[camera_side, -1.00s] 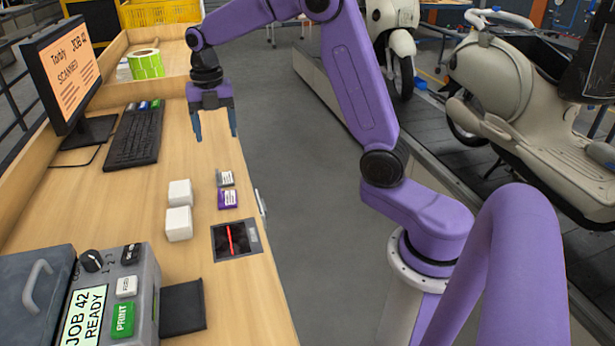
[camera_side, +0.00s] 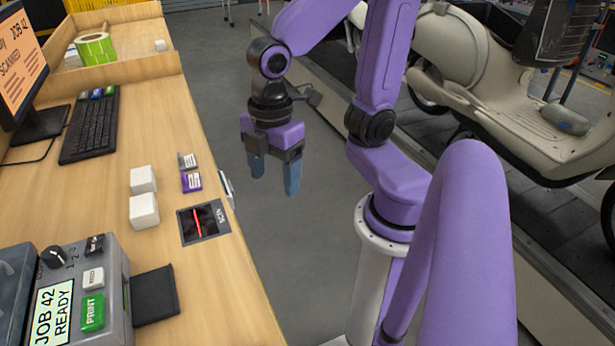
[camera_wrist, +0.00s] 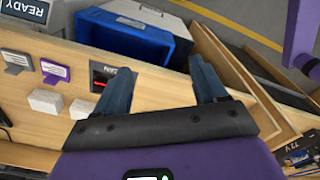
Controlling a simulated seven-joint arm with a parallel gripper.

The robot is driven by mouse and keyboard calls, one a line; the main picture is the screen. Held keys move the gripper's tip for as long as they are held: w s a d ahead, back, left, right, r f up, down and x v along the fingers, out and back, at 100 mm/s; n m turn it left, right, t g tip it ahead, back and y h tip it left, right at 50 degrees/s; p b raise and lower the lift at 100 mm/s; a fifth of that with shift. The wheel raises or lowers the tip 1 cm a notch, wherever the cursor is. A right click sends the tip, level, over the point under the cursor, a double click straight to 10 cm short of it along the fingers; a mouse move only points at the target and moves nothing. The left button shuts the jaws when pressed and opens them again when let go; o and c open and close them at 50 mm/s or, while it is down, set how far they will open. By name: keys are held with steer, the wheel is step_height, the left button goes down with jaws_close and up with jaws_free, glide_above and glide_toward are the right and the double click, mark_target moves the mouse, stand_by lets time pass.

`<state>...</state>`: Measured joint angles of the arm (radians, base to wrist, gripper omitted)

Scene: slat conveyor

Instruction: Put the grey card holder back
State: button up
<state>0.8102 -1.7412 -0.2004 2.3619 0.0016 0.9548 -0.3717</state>
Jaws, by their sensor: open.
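The small grey card holder (camera_side: 187,161) stands on the wooden bench with a white card in it. It also shows in the wrist view (camera_wrist: 17,60), at the left. A purple card holder (camera_side: 191,182) stands just in front of it and also shows in the wrist view (camera_wrist: 54,73). My gripper (camera_side: 274,180) is open and empty. In the side view it hangs to the right of both holders, out past the bench edge over the grey floor. In the wrist view its two fingers (camera_wrist: 163,75) are wide apart with nothing between them.
Two white blocks (camera_side: 143,196) stand left of the holders. A scan window (camera_side: 203,222) with a red line is set in the bench nearby. A print box (camera_side: 90,295) stands in front. A blue bin (camera_wrist: 132,38) shows in the wrist view.

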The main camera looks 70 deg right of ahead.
steer(key=s, duration=0.1)
steer(key=s+d+f+m, duration=0.1)
steer(key=s, duration=0.1)
steer(key=s+d+m, duration=0.1)
steer(key=s, duration=0.1)
steer(key=shift+s+f, duration=0.2)
steer(key=shift+s, duration=0.05)
stand_by(2.2)
